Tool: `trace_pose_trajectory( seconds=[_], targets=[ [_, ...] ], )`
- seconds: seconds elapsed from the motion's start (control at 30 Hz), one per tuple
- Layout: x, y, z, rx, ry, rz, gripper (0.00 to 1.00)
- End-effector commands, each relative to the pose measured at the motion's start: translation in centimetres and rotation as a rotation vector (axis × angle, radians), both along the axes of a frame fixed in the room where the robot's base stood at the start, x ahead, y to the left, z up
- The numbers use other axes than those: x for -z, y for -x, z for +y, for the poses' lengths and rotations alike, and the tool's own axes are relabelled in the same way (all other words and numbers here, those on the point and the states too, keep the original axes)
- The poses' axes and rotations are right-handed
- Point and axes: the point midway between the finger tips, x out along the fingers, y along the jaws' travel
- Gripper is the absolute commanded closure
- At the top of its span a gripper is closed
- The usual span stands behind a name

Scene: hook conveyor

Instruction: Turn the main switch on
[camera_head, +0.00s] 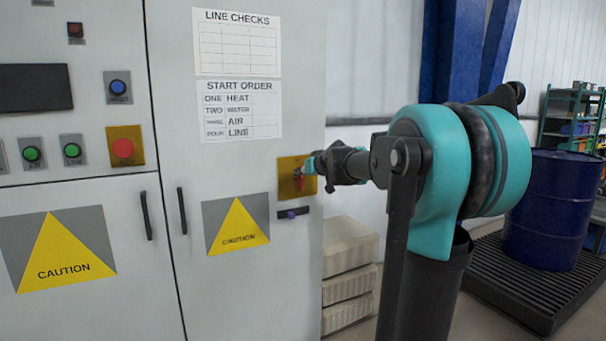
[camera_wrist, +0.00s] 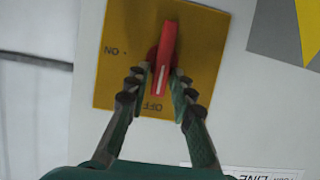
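The main switch is a red rotary handle (camera_wrist: 165,50) on a yellow plate (camera_wrist: 120,45) on the cabinet front. In the wrist view, which is upside down, its white line points at the OFF mark (camera_wrist: 153,107); the ON mark (camera_wrist: 113,51) is off to the left. My gripper (camera_wrist: 160,80) has one finger on each side of the handle, and both tips appear to touch it. In the head view my gripper (camera_head: 310,165) reaches the yellow plate (camera_head: 287,184) from the right and hides part of the handle (camera_head: 299,172).
A small purple-knobbed latch (camera_head: 291,214) sits just below the yellow plate. The cabinet also carries buttons, a red button on a yellow plate (camera_head: 124,147), door handles and a START ORDER sheet (camera_head: 240,110). Pale stacked blocks (camera_head: 347,255) and a blue drum (camera_head: 546,210) stand to the right.

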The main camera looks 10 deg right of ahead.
Motion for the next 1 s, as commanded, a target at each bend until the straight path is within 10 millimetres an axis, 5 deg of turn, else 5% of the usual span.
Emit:
trace_pose_trajectory(
  seconds=[0.17,0.57,1.0],
  targets=[
    [0.0,0.0,0.0,0.0,0.0,0.0,1.0],
    [0.0,0.0,-0.1,0.001,-0.034,0.011,1.0],
    [0.1,-0.4,-1.0,0.002,-0.331,0.106,1.0]
  ],
)
